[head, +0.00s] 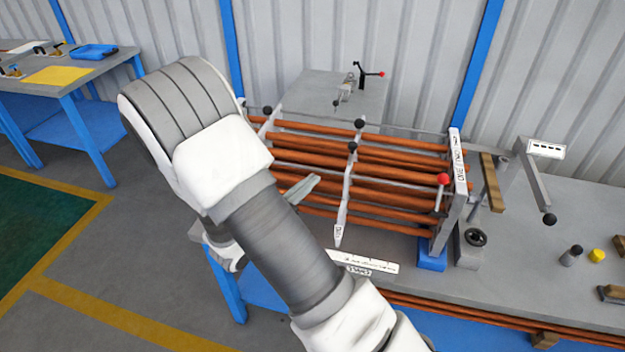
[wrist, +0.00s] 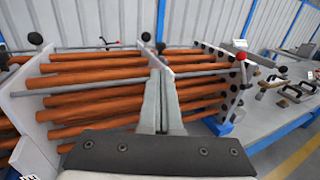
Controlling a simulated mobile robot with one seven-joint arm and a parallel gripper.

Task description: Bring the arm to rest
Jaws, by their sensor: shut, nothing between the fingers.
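My arm crosses the middle of the head view, raised in front of the workbench. Only the grey fingers of my gripper (head: 301,188) show past the arm there, pointing at the tube bundle. In the wrist view my gripper (wrist: 162,75) is shut, its two fingers together and empty. Behind it lies a frame of orange-brown tubes (head: 390,190), held between upright plates; the tubes also fill the wrist view (wrist: 85,83). The fingertips overlap a middle plate in the wrist view; I cannot tell whether they touch it.
The grey workbench (head: 540,260) carries a crank (head: 548,200), a yellow piece (head: 596,255) and a white label strip (head: 365,262). A side table (head: 75,72) with a blue tray stands at the left. Open floor (head: 90,270) lies left of the bench. A corrugated wall stands behind.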

